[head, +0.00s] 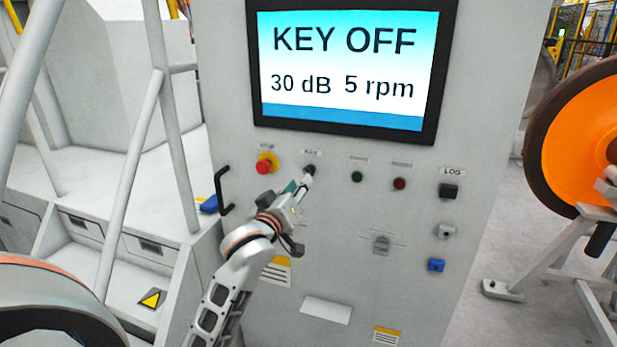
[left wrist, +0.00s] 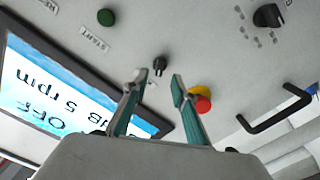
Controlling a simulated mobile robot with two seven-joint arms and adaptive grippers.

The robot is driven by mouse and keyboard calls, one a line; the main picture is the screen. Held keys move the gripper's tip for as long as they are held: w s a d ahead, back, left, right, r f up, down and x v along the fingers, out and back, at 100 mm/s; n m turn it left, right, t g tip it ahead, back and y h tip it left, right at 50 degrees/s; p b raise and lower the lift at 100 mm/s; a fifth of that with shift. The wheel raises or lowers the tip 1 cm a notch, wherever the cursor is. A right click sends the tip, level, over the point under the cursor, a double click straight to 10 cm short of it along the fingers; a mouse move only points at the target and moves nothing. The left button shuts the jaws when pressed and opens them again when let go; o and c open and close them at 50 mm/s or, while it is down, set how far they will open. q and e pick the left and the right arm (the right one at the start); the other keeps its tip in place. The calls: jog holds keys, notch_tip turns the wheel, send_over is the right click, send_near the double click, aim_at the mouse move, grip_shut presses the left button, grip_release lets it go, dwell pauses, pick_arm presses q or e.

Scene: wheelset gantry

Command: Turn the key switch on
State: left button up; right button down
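The key switch (head: 309,169) is a small dark knob under the "KEY" label on the grey panel, below the screen. The screen (head: 345,62) reads "KEY OFF", "30 dB" and "5 rpm". My left gripper (head: 302,181) is close to the key switch in the head view and partly overlaps it. In the left wrist view the fingers (left wrist: 158,84) are apart with nothing between them. The key switch (left wrist: 159,65) shows just beyond the gap between the fingertips; I cannot tell whether they touch it. My right gripper is not in view.
A red emergency stop (head: 266,163) on a yellow base sits left of the key switch, close to one finger in the wrist view. A green button (head: 357,176) and a red button (head: 399,183) are to its right. A black handle (head: 222,192) sticks out at the panel's left edge.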

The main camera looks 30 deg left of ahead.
aim_at(309, 172)
pick_arm(q)
jog(key=shift+x, duration=2.75)
grip_shut()
